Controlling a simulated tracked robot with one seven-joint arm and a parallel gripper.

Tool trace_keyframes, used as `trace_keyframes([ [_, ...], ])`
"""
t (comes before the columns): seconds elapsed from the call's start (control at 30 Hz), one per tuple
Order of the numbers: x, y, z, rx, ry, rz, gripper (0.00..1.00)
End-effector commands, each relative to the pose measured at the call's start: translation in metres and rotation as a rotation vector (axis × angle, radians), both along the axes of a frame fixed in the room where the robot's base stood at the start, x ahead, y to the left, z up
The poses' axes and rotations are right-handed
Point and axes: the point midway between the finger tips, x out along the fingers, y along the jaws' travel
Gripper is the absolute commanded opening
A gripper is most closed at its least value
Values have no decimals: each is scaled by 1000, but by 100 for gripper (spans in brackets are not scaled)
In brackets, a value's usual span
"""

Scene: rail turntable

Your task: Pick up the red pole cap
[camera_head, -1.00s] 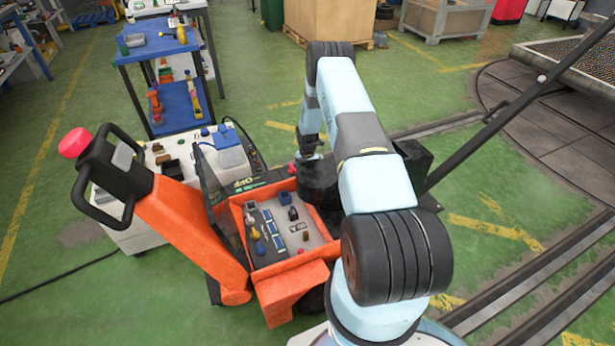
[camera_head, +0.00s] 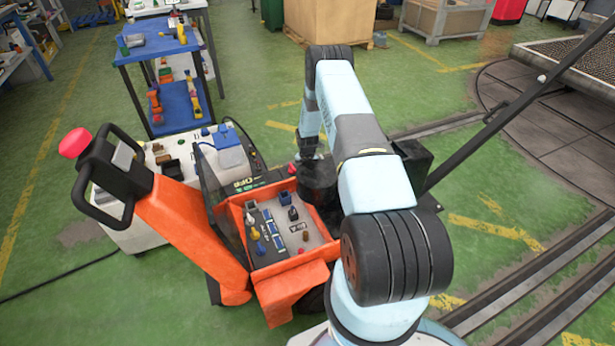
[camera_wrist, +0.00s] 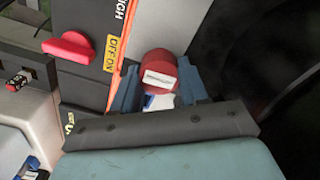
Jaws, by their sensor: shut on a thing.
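The red pole cap (camera_wrist: 158,68) is a short red cylinder with a white label on its face. It shows in the wrist view between the two blue fingers of my gripper (camera_wrist: 158,80). The fingers are shut on its sides. Part of the cap's lower side and what lies under it are hard to make out, so I cannot tell whether it is clear of the surface below. In the head view my arm hides the cap, and the gripper end is mostly hidden beside the orange cart.
A red switch knob (camera_wrist: 68,48) stands left of the gripper, by the OFF/ON label. The orange cart (camera_head: 290,284) holds a tray of small parts. A blue shelf trolley (camera_head: 150,54) stands behind. Dark machinery lies close right in the wrist view.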

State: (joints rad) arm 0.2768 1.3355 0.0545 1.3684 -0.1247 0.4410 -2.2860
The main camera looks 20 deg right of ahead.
Motion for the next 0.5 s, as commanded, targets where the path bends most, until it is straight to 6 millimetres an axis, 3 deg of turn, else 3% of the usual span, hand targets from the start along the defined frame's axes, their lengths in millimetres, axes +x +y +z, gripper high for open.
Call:
trace_keyframes([
  [0.27,0,0,6,1,-1,0,15],
  [0.5,1,-1,41,-1,-3,-2,15],
])
